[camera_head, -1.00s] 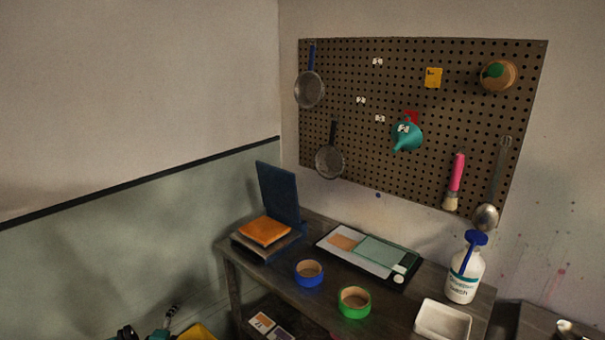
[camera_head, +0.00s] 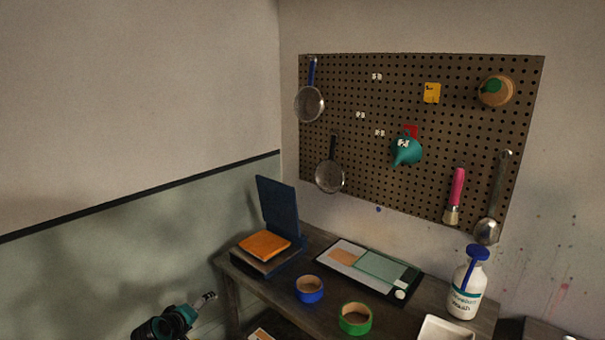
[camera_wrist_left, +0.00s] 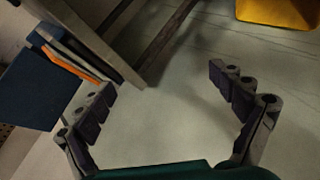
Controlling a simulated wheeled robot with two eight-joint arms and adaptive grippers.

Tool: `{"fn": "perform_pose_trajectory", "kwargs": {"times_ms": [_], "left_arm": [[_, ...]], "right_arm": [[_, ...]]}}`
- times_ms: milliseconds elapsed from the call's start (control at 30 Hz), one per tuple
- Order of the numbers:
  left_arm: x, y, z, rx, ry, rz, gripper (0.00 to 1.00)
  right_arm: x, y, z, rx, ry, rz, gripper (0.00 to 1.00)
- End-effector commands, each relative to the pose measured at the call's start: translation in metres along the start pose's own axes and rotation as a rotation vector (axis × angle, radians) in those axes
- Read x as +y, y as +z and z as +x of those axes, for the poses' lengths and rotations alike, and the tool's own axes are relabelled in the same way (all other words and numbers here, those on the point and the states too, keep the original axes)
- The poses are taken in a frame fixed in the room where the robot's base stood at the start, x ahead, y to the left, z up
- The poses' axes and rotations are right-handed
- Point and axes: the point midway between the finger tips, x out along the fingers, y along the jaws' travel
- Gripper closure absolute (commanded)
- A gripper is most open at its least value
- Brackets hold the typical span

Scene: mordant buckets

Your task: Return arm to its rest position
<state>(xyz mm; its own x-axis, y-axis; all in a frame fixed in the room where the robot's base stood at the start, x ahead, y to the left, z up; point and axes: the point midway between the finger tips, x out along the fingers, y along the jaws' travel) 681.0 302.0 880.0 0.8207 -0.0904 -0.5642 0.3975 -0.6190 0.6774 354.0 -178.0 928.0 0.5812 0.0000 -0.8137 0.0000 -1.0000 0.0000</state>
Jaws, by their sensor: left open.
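My left arm comes in at the lower left of the head view, and its gripper (camera_head: 207,298) is beside the table's left end, over no tabletop. The left wrist view shows the left gripper (camera_wrist_left: 163,82) with its two fingers spread wide and nothing between them. Pale floor shows behind the fingers. My right gripper is in neither view.
A pegboard (camera_head: 385,85) hangs behind. A yellow container (camera_wrist_left: 280,12) stands on the floor.

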Motion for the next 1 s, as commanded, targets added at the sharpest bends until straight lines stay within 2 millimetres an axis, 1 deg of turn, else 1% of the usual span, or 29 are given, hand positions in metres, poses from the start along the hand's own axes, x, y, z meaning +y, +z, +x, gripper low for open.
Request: {"fn": "perform_pose_trajectory", "kwargs": {"times_ms": [33, 67, 100, 167, 200, 267, 300, 433, 500, 600, 700, 800, 900, 1000], "left_arm": [[0.014, 0.013, -0.021, -0.022, -0.012, 0.052, 0.06], [0.020, 0.019, -0.032, -0.034, -0.023, 0.084, 0.06], [0.028, 0.029, -0.048, -0.049, -0.035, 0.127, 0.06], [0.037, 0.044, -0.071, -0.073, -0.053, 0.191, 0.06], [0.041, 0.054, -0.087, -0.088, -0.065, 0.235, 0.06], [0.046, 0.071, -0.110, -0.111, -0.082, 0.299, 0.06], [0.047, 0.081, -0.126, -0.125, -0.095, 0.343, 0.06], [0.044, 0.117, -0.175, -0.171, -0.132, 0.482, 0.06], [0.037, 0.137, -0.200, -0.195, -0.152, 0.557, 0.06], [0.023, 0.162, -0.232, -0.226, -0.179, 0.661, 0.06], [0.007, 0.183, -0.256, -0.251, -0.204, 0.750, 0.06], [-0.007, 0.197, -0.272, -0.269, -0.222, 0.817, 0.06], [-0.016, 0.205, -0.281, -0.279, -0.234, 0.856, 0.06], [-0.025, 0.212, -0.281, -0.284, -0.240, 0.875, 0.06]], "right_arm": [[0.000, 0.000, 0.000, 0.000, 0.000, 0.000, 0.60], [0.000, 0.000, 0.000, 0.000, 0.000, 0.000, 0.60], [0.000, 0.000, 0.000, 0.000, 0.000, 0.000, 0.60], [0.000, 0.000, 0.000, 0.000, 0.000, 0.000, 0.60], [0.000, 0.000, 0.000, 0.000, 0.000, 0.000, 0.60], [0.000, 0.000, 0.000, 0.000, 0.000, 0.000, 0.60], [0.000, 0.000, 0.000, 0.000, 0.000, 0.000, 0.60], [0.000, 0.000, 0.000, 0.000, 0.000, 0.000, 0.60], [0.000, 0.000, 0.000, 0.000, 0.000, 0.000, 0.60], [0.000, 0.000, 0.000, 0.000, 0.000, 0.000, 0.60], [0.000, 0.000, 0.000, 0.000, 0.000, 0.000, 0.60], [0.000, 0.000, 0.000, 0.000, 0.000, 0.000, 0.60], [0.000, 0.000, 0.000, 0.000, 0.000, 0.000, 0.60], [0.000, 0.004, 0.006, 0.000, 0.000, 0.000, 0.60]]}}
